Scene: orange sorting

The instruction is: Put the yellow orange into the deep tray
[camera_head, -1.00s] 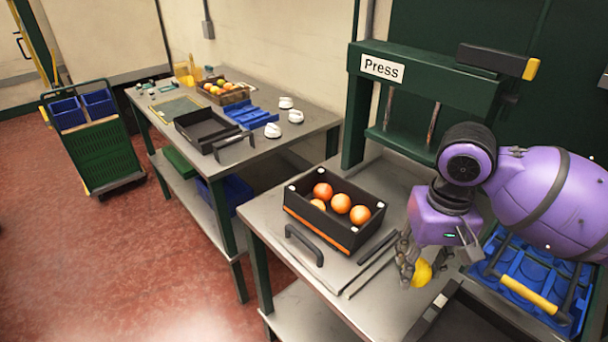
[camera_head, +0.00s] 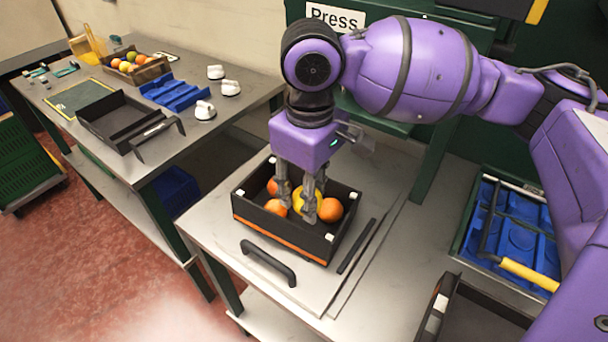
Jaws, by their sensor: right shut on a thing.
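The deep tray (camera_head: 318,246), a black box with an orange stripe and white corners, stands on the near metal table. Several oranges lie in it, such as one at the right (camera_head: 330,210) and one at the front left (camera_head: 276,207). My right gripper (camera_head: 299,208) reaches down into the tray from above, shut on the yellow orange (camera_head: 299,198). The yellow orange sits between the fingers, among the other oranges and partly hidden by the fingers. I cannot tell whether it touches the tray floor. My left gripper is not in view.
A black handle (camera_head: 268,263) lies in front of the tray. A blue crate (camera_head: 512,235) and a dark tray (camera_head: 470,310) stand to the right. The back table holds an empty black tray (camera_head: 118,124) and a box of mixed fruit (camera_head: 152,72).

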